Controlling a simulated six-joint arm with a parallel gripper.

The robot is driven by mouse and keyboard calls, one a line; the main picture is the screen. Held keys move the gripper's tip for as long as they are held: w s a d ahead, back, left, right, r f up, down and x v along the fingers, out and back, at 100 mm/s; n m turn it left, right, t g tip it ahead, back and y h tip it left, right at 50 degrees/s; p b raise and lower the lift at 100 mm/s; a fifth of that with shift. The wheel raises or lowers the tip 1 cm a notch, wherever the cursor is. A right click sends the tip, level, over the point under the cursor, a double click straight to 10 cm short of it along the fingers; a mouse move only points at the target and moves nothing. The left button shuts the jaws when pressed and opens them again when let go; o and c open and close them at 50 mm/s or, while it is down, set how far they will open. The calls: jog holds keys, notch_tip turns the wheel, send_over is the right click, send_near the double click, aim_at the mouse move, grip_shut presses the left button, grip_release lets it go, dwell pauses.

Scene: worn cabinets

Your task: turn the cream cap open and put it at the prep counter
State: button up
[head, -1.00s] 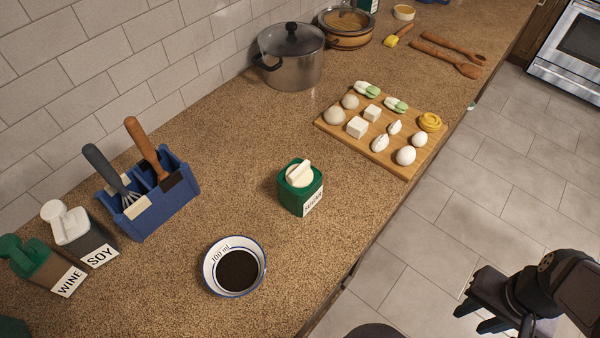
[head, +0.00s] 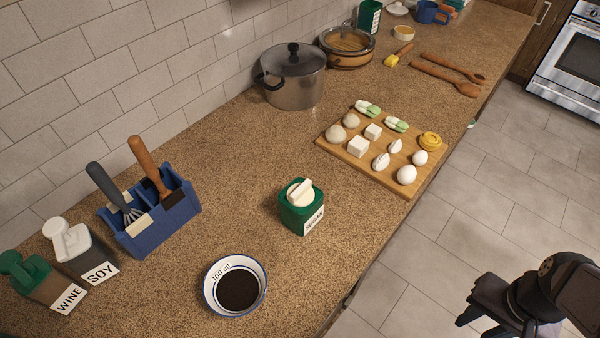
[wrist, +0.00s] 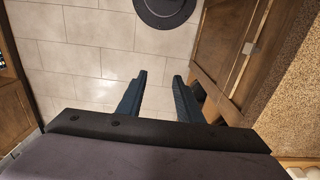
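The cream cap (head: 300,192) sits on top of a green canister (head: 297,216) with a white label reading SUGAR. The canister stands upright on the brown speckled counter (head: 345,240). My gripper shows at the lower right of the head view, over the floor and apart from the canister. In the wrist view my gripper (wrist: 156,88) has its two fingers spread with nothing between them. The cap and canister are not in the wrist view.
A bowl of dark liquid (head: 238,290) stands left of and nearer than the canister. A blue utensil holder (head: 150,228), WINE (head: 45,285) and SOY (head: 85,255) bottles stand at left. A wooden board (head: 360,168) with food and a pot (head: 292,85) are behind.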

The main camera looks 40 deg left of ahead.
jog(key=w+a+r+p, duration=0.2)
jog(key=w+a+r, duration=0.4)
jog(key=a, duration=0.3)
notch_tip(320, 180, up, 10)
jog(key=p, duration=0.6)
send_over(299, 189)
jog(key=shift+r, duration=0.2)
jog(key=shift+w+f+p, duration=0.1)
jog(key=shift+f+p, duration=1.1)
jog(key=shift+f, duration=2.45)
grip_shut()
